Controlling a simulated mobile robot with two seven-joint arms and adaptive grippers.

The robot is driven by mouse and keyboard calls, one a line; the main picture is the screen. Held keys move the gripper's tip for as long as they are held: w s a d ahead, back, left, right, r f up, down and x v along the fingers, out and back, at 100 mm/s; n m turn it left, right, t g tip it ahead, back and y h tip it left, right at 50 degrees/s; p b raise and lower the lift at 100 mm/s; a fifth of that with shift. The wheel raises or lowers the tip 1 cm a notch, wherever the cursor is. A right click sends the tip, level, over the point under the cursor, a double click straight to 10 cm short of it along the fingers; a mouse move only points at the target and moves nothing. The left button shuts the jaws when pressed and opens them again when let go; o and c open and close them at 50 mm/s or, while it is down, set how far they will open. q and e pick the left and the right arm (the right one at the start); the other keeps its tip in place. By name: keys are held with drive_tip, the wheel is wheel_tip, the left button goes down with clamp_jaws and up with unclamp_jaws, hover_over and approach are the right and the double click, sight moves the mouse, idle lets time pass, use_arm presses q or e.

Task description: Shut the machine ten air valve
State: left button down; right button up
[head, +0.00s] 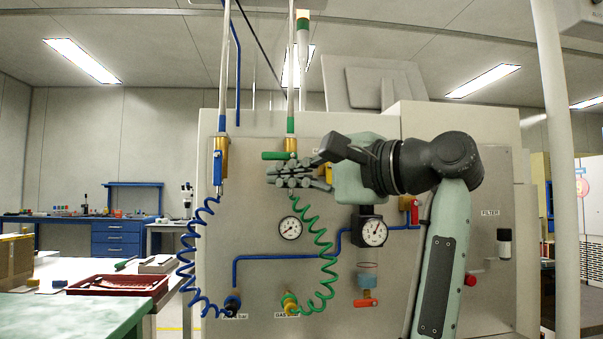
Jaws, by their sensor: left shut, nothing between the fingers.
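On the grey machine panel (260,225), a blue-handled valve (217,168) sits on a brass body under a blue-banded pipe, its handle upright along the pipe. To its right, a green-handled valve (275,155) has its handle level, across its green-banded pipe. I cannot read which one is labelled as the air valve. My left gripper (277,175) is shut and empty. It shows just below the green handle and hides the lower part of that valve; I cannot tell if they touch. My right gripper is not in view.
Blue and green coiled hoses (184,265) hang below the valves. Two gauges (373,232), a red-handled valve (414,211) and an orange-handled one (366,303) are on the panel. A red tray (118,285) lies at left. A white pole (557,150) stands at right.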

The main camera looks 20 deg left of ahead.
sight(218, 168)
use_arm(q)
drive_tip(key=s+a, duration=0.1)
drive_tip(key=a, duration=0.6)
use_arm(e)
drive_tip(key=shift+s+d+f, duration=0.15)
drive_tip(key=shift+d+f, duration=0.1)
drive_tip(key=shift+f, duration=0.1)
use_arm(q)
drive_tip(key=shift+s+a, duration=0.1)
